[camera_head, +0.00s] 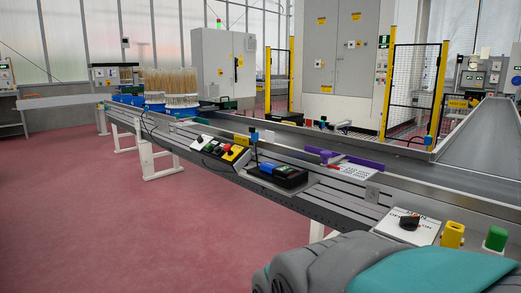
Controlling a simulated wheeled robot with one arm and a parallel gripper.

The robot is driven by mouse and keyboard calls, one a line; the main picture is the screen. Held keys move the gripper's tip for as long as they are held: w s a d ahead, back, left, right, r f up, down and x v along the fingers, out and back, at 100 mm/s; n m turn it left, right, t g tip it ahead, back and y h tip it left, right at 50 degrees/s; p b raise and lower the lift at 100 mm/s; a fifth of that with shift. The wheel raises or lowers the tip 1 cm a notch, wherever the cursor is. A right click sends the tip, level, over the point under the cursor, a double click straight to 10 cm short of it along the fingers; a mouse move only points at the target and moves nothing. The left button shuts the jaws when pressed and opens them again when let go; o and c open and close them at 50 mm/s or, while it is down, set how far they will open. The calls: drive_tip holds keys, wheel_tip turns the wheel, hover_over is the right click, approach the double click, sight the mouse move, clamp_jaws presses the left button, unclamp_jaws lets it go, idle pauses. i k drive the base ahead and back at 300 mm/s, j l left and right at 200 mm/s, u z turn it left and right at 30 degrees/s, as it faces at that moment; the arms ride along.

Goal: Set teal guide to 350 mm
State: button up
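I cannot make out a teal guide for certain. A purple bar (352,161) sits on the conveyor's near rail at centre right, above a white label plate (347,169) whose print is too small to read. A small blue block (253,136) stands on a thin post further left on the same rail. A black box with a blue end (283,175) sits on the rail's side ledge. The grey and teal shape at the bottom right appears to be my own arm. My gripper is not in view.
The long grey conveyor (222,127) runs from the right to the back left, where wheat ears (170,81) stand in containers. A button panel (220,148), a black rotary switch (409,222), a yellow block (452,234) and a green block (496,238) line its near side. Red floor (90,220) at left is clear.

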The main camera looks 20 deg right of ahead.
sight(203, 122)
drive_tip(key=i+j+z, duration=0.15)
drive_tip(key=i, duration=0.35)
drive_tip(key=i+j+z, duration=0.15)
drive_tip(key=i, duration=0.4)
drive_tip(key=i+j+z, duration=0.1)
drive_tip(key=i+j, duration=0.25)
drive_tip(key=i, duration=0.15)
drive_tip(key=i+j+z, duration=0.15)
drive_tip(key=i+j, duration=0.2)
drive_tip(key=i, duration=0.1)
